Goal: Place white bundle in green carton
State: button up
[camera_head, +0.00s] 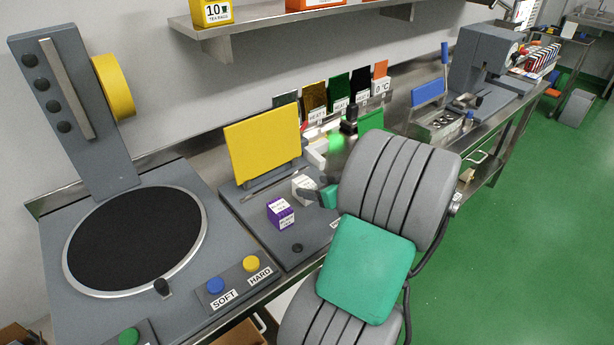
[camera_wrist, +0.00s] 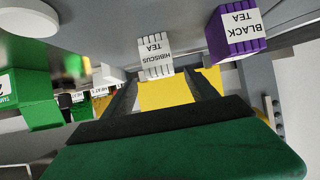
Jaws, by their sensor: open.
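The white bundle, labelled hibiscus tea (camera_wrist: 155,58), stands on the grey work surface just beyond my fingertips in the wrist view. In the head view the white bundle (camera_head: 303,187) is partly covered by my gripper (camera_head: 320,194). My gripper is open and empty, and its two dark fingers (camera_wrist: 162,78) point at the bundle from either side. A green carton with a white label (camera_wrist: 32,100) is at the left of the wrist view. In the head view a green carton (camera_head: 371,121) shows behind my arm, mostly hidden.
A purple black tea bundle (camera_head: 281,212) stands close beside the white one. An upright yellow panel (camera_head: 262,150) is behind them. A machine with a round black plate (camera_head: 135,238) is at the left. Several coloured packets with labels stand along the wall. A shelf (camera_head: 300,22) hangs above.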

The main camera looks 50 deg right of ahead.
aim_at(299, 185)
jog(key=p+x, duration=0.1)
jog(key=x, duration=0.3)
jog(key=p+x, duration=0.1)
jog(key=x, duration=0.3)
jog(key=shift+w+f+p, duration=0.2)
jog(key=shift+f+p, duration=0.2)
jog(key=shift+f, duration=0.15)
grip_shut()
jog(key=shift+r, duration=0.15)
